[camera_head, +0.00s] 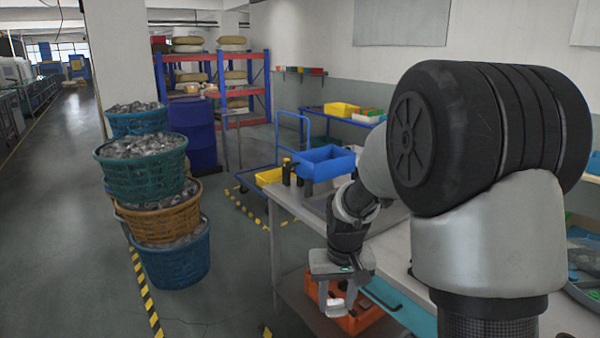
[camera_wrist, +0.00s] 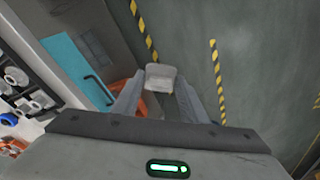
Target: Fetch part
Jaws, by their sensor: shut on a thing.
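My gripper (camera_head: 338,298) hangs beside the front edge of the workbench, above an orange bin on a lower level. In the wrist view my gripper (camera_wrist: 160,95) has its two fingers on either side of a pale grey part (camera_wrist: 160,76) and is shut on it. The part looks like a small block with a rounded edge; its lower side is hidden between the fingers.
The grey workbench (camera_head: 292,203) carries a blue bin (camera_head: 324,162). The orange bin (camera_head: 362,318) sits below its edge, near a teal drawer front (camera_head: 398,305). Stacked baskets of parts (camera_head: 150,205) stand at left. The floor between is clear, with yellow-black tape.

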